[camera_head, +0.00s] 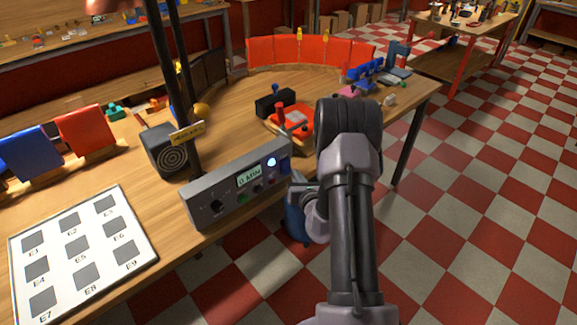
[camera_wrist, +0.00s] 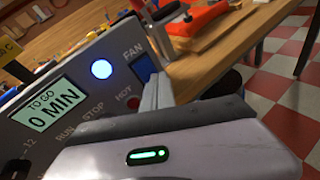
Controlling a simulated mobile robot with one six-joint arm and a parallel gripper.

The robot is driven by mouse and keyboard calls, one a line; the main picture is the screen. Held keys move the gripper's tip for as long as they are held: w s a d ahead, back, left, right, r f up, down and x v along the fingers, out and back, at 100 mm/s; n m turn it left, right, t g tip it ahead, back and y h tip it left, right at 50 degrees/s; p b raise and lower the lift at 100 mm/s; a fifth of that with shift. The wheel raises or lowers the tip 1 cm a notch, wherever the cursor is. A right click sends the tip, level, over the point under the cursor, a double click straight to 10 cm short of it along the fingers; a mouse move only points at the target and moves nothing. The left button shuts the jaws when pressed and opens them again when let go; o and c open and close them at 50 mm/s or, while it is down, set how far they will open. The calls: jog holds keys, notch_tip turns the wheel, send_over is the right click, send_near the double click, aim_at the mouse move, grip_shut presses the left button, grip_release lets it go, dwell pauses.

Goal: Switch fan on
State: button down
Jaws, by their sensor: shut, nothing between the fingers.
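A grey control box (camera_head: 235,190) stands at the table's front edge, with a display reading "0 MIN". In the wrist view, the box face (camera_wrist: 75,70) carries a blue rocker switch (camera_wrist: 143,67) beside the label "FAN". A round lamp (camera_wrist: 101,69) left of the switch glows blue-white; it also glows in the head view (camera_head: 271,161). My gripper (camera_wrist: 155,85) is shut and empty, its tip at the lower part of the switch. I cannot tell whether they touch. In the head view my gripper (camera_head: 296,188) is at the box's right end, partly hidden by my arm.
A speaker-like box (camera_head: 165,150) and a dark post stand behind the control box. A white board (camera_head: 140,215) with grey squares lies to its left. A red tray (camera_head: 292,122) with a red-handled part stands behind its right end. Checkered floor lies open at right.

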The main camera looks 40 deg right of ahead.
jog(key=s+b, duration=0.1)
jog(key=s+f, duration=0.1)
jog(key=s, duration=0.1)
jog(key=s+f+b, duration=0.1)
jog(key=shift+s+d+b, duration=0.2)
jog(key=shift+s+b, duration=0.1)
jog(key=shift+b, duration=0.05)
